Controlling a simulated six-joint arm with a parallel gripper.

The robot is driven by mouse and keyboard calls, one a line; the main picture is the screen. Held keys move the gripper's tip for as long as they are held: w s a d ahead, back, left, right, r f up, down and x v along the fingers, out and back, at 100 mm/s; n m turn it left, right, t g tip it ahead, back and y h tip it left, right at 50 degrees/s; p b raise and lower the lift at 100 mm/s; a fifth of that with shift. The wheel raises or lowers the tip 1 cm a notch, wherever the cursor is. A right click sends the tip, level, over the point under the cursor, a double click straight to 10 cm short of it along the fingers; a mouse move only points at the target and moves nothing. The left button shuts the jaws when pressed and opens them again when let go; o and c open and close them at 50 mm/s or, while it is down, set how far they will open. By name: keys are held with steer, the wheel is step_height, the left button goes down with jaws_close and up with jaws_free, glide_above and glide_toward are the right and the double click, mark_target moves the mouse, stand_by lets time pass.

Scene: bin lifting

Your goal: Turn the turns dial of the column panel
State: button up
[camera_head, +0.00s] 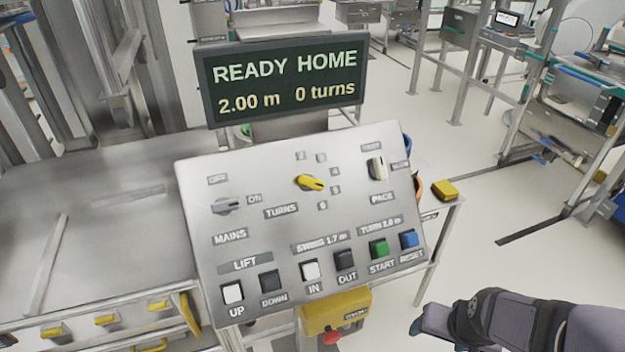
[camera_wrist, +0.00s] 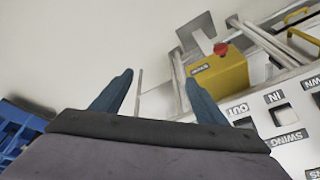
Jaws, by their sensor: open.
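The column panel (camera_head: 275,222) is a tilted light metal plate with labelled controls. Its turns dial (camera_head: 310,183) is a yellow knob at the upper middle, with small number plates around it and a TURNS label to its lower left. The display (camera_head: 287,78) above reads READY HOME, 2.00 m, 0 turns. My gripper (camera_head: 418,326) is at the lower right, off the panel and apart from the dial. In the wrist view my gripper (camera_wrist: 155,88) shows two blue fingers spread apart with nothing between them. The dial is outside the wrist view.
The panel also has a MAINS knob (camera_head: 224,206), a PACE switch (camera_head: 377,168) and a row of buttons, including green START (camera_head: 380,249) and blue RESET (camera_head: 409,239). A yellow box with a red button (camera_head: 331,337) hangs below.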

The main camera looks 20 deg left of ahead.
steer(key=w+a+r+t+y, duration=0.2)
steer(key=w+a+t, duration=0.1)
steer(key=w+a, duration=0.5)
steer(key=t+y+p, duration=0.4)
steer(key=t, duration=0.6)
glide_toward(312, 183)
steer(key=x, duration=0.3)
steer(key=shift+p+x, duration=1.35)
steer(key=shift+x, duration=1.6)
steer(key=shift+w+a, duration=0.2)
steer(key=shift+w, duration=0.4)
steer(key=c, duration=1.1)
steer(key=shift+o, duration=0.2)
